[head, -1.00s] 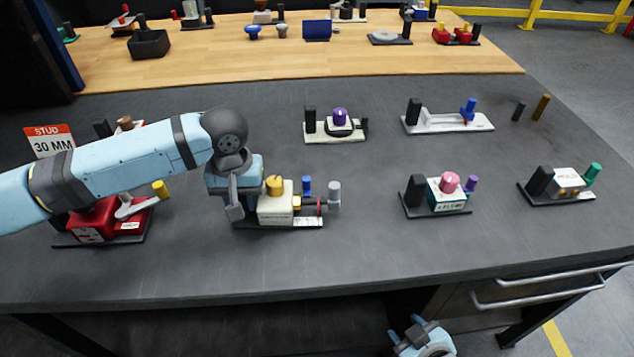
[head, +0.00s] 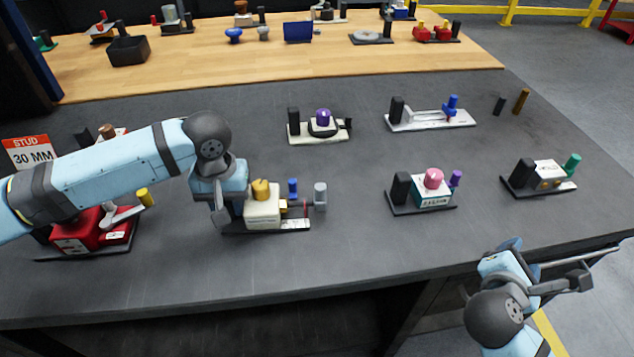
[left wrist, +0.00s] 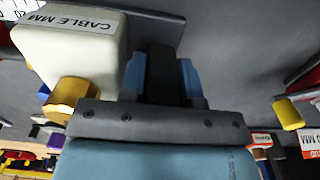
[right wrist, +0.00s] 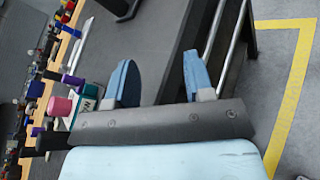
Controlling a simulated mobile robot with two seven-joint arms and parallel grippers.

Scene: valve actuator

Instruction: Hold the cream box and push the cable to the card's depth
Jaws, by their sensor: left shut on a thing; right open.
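The cream box (head: 262,212) stands on a dark base near the table's front left, with a yellow knob (head: 260,189) on top. At its right are a blue peg (head: 293,187), a small red part and a grey cylinder (head: 320,194). I cannot tell the cable apart. A white printed strip (head: 292,225), possibly the card, lies along the base. My left gripper (left wrist: 160,75) is shut on the black post (left wrist: 163,70) beside the cream box, which shows its "CABLE MM" label in the left wrist view (left wrist: 75,50). My right gripper (right wrist: 160,82) is open and empty, off the table's front edge.
A red box (head: 80,235) with a yellow-tipped lever stands left of my left gripper. A teal-and-white box (head: 432,193) with a pink knob stands to the right. More fixtures stand behind. The tabletop (head: 380,245) between the cream box and the front right edge is clear.

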